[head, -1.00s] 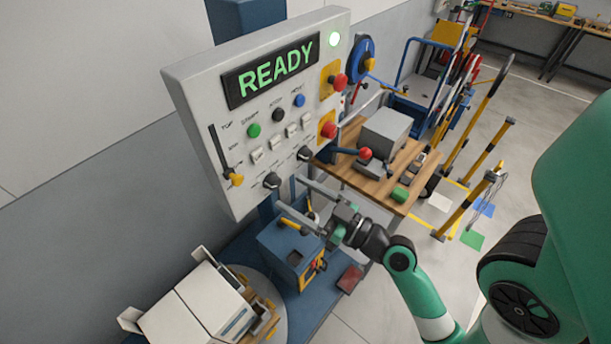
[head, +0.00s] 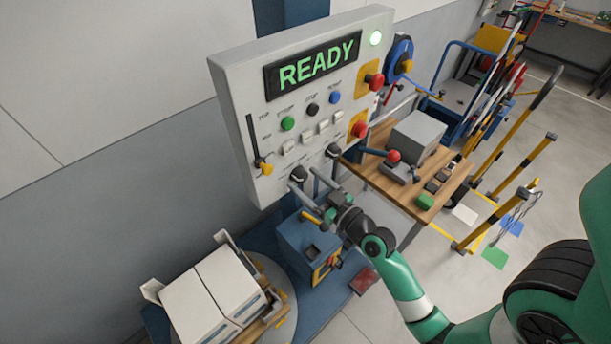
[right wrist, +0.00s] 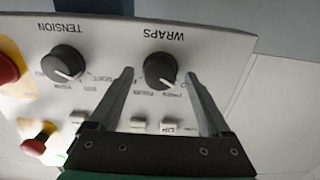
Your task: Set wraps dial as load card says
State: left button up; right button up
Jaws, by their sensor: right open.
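The wraps dial (head: 299,174) is a black knob at the bottom of the light grey control panel (head: 232,90). It also shows in the right wrist view (right wrist: 160,72), upside down under the word WRAPS, its white mark pointing to the lower right there. The small position labels are too blurred to read surely. My right gripper (right wrist: 159,74) is open, its fingers on either side of the wraps dial in that view; whether they touch it I cannot tell. In the head view the right gripper (head: 303,179) is just below the dial. I cannot make out the load card.
The tension dial (head: 333,150) sits beside the wraps dial. The panel also has a yellow-handled slider (head: 265,169), red stop buttons (head: 375,81) and a READY display (head: 312,68). White boxes (head: 190,306) stand lower left, a wooden bench (head: 400,190) right.

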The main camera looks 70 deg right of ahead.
jog(key=shift+w+d, duration=0.15)
jog(key=shift+w, duration=0.2)
grip_shut()
